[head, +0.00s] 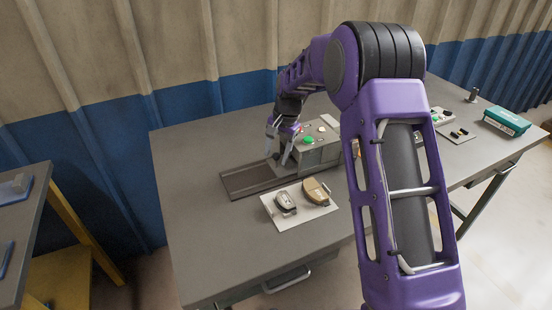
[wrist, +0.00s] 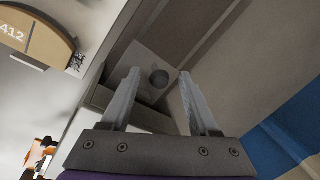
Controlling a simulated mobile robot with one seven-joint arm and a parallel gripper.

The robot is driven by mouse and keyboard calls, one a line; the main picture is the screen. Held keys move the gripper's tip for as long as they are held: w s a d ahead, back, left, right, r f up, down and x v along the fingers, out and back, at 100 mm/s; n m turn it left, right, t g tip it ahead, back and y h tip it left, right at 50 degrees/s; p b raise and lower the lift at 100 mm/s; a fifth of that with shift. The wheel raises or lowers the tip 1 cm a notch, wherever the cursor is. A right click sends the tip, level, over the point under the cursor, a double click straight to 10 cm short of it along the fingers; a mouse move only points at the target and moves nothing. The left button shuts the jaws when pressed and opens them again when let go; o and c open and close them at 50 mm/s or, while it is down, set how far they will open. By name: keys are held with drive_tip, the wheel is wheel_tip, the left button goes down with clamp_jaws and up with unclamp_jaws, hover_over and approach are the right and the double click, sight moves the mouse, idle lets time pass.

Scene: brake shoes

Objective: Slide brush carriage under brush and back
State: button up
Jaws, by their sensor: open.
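The grey brush machine (head: 318,152), with green and red buttons on top, stands on the bench. A low dark track (head: 240,181) runs out from it to the left. In the wrist view, a grey plate with a dark round knob (wrist: 160,77) lies at the track's end near the machine; it looks like the brush carriage. My gripper (head: 279,143) is low over that end of the track. In the wrist view my gripper (wrist: 160,74) is open, with the knob between its fingertips and no clear contact. The brush itself is not visible.
A teal box (head: 507,121) and a small metal cylinder (head: 473,94) stand at the right. The bench left of the track is clear.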

drive_tip(key=shift+w+a+f, duration=0.1)
drive_tip(key=shift+a+f, duration=0.05)
drive_tip(key=shift+f, duration=0.7)
drive_tip(key=shift+c, duration=0.3)
clamp_jaws()
idle(0.6)
